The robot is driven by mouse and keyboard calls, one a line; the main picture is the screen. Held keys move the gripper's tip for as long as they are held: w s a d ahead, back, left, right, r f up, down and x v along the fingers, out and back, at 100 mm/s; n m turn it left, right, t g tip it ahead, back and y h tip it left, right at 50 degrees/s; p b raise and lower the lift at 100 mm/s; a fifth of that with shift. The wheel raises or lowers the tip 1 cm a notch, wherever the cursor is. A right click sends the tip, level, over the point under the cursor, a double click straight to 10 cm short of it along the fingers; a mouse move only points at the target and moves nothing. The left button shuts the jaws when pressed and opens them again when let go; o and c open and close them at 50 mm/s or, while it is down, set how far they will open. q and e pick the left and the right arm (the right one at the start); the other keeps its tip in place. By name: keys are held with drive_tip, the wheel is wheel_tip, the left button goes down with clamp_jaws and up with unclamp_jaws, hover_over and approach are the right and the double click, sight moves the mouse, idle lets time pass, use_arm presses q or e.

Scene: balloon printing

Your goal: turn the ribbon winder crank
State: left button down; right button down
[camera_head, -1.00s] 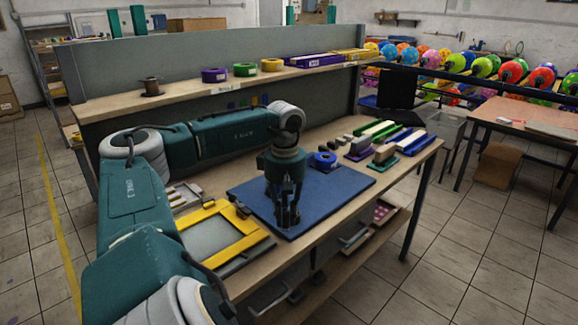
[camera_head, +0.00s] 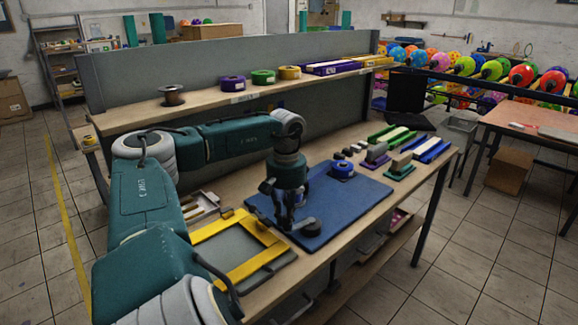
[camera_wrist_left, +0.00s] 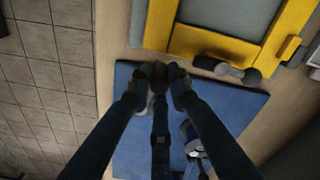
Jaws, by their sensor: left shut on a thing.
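A dark, short arm with a rounded end (camera_head: 311,228) shows beside my left fingertips near the front edge of the blue mat; it looks like the winder crank. My left gripper (camera_head: 285,222) points down over the mat and is shut on a small dark part. In the left wrist view the fingertips (camera_wrist_left: 158,75) meet around this dark part, which they mostly hide. A blue ribbon roll (camera_head: 343,168) is on the mat behind and right of the gripper. The rest of the winder is hard to make out. My right gripper is out of view.
The blue mat (camera_head: 355,205) lies on the wooden bench. A yellow frame (camera_head: 262,262) is close to the left of the gripper. Stamps and coloured bars (camera_head: 400,165) stand to the right. A shelf with ribbon rolls (camera_head: 232,88) runs behind the bench.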

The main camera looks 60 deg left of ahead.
use_arm(q)
drive_tip(key=shift+a+p, duration=0.4)
drive_tip(key=shift+a, duration=0.5)
drive_tip(key=shift+w+a, duration=0.1)
drive_tip(key=c, duration=1.6)
unclamp_jaws()
drive_tip(key=shift+r, duration=6)
